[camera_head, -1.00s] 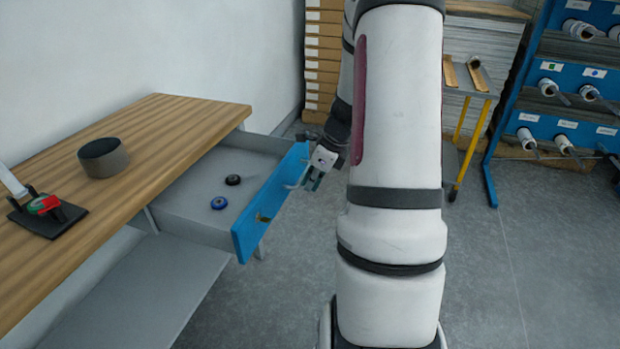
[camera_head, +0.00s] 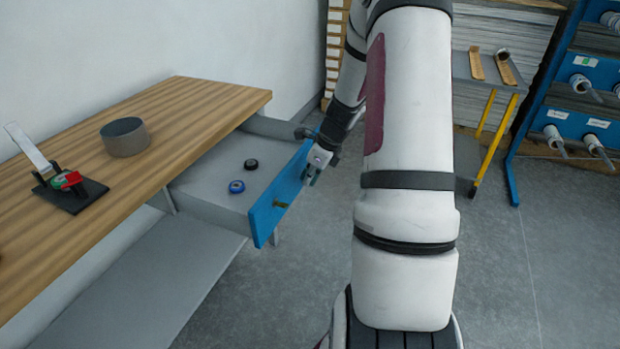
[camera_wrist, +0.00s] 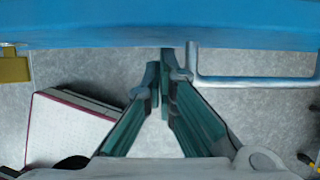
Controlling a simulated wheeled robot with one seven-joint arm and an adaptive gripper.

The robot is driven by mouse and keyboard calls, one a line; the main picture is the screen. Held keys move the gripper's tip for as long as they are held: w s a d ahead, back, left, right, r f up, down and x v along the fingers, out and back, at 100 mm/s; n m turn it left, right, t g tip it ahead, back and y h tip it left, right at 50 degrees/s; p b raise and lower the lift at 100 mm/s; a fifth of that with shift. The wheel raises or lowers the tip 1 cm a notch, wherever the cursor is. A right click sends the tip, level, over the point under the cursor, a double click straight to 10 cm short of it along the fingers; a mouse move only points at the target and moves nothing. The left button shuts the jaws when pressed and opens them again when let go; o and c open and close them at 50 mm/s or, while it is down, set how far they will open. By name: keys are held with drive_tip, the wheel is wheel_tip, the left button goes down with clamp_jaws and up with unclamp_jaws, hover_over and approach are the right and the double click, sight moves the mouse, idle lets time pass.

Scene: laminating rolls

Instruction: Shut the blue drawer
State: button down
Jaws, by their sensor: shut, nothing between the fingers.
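The blue drawer (camera_head: 280,195) stands open, pulled out from under the wooden table. A black disc (camera_head: 251,164) and a blue disc (camera_head: 237,186) lie on its grey floor. My gripper (camera_head: 309,180) is at the outer side of the blue front, near its far half. In the wrist view the blue front (camera_wrist: 120,32) spans the top, and my gripper's fingertips (camera_wrist: 165,72) are together, at or very near it; contact is hard to tell. The silver handle (camera_wrist: 255,81) is just right of the fingertips, not between them. A brass-coloured fitting (camera_wrist: 14,66) is at the left.
A lower grey shelf (camera_head: 150,280) is below. A blue roll rack (camera_head: 570,130) and a yellow-legged stand (camera_head: 487,140) are at the right. The floor before the drawer is clear.

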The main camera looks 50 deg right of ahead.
drive_tip(key=shift+w, duration=0.1)
drive_tip(key=b, duration=0.1)
hover_over(232, 172)
drive_tip(key=s, duration=0.1)
drive_tip(key=shift+d+f, duration=0.1)
drive_tip(key=shift+d, duration=0.15)
drive_tip(key=shift+w+a, duration=0.25)
drive_tip(key=shift+w, duration=0.3)
drive_tip(key=shift+r, duration=0.2)
